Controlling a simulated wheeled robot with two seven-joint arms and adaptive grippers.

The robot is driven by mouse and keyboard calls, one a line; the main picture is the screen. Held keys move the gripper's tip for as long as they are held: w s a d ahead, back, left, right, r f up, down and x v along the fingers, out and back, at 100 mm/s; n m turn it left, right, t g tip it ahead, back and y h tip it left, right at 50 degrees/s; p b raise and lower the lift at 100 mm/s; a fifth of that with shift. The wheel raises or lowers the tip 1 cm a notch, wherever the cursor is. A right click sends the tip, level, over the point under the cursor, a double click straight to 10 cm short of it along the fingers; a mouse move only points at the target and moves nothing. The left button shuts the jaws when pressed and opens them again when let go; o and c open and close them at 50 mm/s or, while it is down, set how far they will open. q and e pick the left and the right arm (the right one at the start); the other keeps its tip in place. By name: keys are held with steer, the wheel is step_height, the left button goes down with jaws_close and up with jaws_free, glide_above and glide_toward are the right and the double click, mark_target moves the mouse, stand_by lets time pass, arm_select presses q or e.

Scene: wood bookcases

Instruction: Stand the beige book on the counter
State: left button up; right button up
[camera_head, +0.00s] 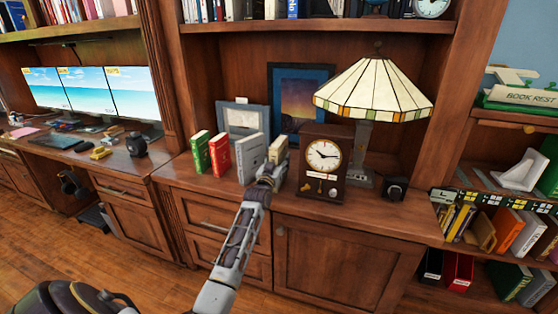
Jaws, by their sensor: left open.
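A beige book (279,147) stands about upright on the wooden counter (222,187), to the right of a grey book (249,158). Its lower part is hidden behind my left gripper (270,171). My left gripper is open at the book's near side. I cannot tell whether its fingers touch the book or lie around it. A red book (219,154) and a green book (200,151) stand upright further left in the same row. My right gripper is not in view.
A wooden clock (323,180) stands close to the right of my left gripper. Behind it is a lamp with a glass shade (372,95). Picture frames (242,117) lean at the back. A small dark object (394,188) sits at the right. The counter's front left is clear.

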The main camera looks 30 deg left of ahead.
arm_select(q)
steer(key=shift+r, duration=0.1)
steer(key=p+v, duration=0.2)
steer(key=v, duration=1)
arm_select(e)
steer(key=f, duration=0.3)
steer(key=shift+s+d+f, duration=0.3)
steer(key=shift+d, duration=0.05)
arm_select(q)
steer(key=shift+a, duration=0.1)
stand_by(0.4)
